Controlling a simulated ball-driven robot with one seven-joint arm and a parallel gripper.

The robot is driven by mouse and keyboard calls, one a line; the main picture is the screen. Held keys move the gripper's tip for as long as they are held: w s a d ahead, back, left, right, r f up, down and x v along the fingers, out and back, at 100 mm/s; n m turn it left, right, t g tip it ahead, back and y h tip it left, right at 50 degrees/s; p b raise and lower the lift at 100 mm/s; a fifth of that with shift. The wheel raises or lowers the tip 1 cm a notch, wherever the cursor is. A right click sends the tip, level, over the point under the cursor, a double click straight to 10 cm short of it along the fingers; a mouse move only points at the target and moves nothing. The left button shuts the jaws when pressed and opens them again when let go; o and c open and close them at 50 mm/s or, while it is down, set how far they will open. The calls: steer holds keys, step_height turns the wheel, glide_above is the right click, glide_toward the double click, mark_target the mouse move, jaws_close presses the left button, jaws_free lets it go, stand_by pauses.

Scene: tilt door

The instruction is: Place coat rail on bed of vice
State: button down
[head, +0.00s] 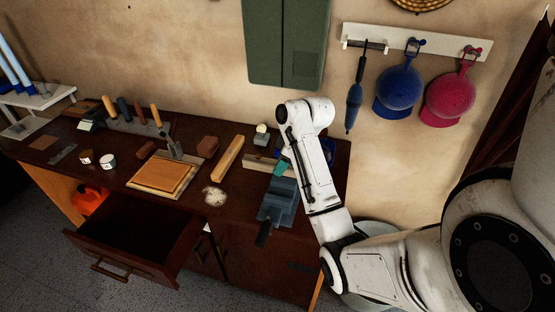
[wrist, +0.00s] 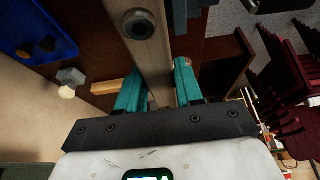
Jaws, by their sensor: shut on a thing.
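My gripper (wrist: 159,68) is shut on a pale coat rail (wrist: 150,55), its teal fingers on either side of the rail in the wrist view. A round metal fitting shows on the rail's face. In the head view the rail (head: 257,163) shows left of my teal fingers (head: 282,163), behind the vice. My arm hides its right part. The blue-grey vice (head: 278,198) stands at the bench's right front, its dark handle toward the front edge. Part of the vice (wrist: 190,14) shows beside the rail in the wrist view. I cannot tell the rail's height above the bench.
A wooden bar (head: 228,158) lies left of the rail. A small grey block with a cream ball (head: 262,135) is behind. A wooden board (head: 160,175) lies further left. The bench drawer (head: 135,240) is open. Another rail (head: 420,42) with caps hangs on the wall.

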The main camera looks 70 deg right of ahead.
steer(key=shift+r+p, duration=0.15)
steer(key=shift+p, duration=0.25)
steer(key=shift+f+b, duration=1.7)
steer(key=shift+f, duration=2.4)
steer(key=shift+c, duration=1.6)
jaws_free()
steer(key=p+v, duration=0.1)
steer(key=v, duration=0.8)
steer(key=shift+r+p, duration=0.3)
steer(key=shift+s+r+p, duration=0.35)
steer(key=shift+r+p, duration=0.15)
steer(key=shift+p, duration=0.15)
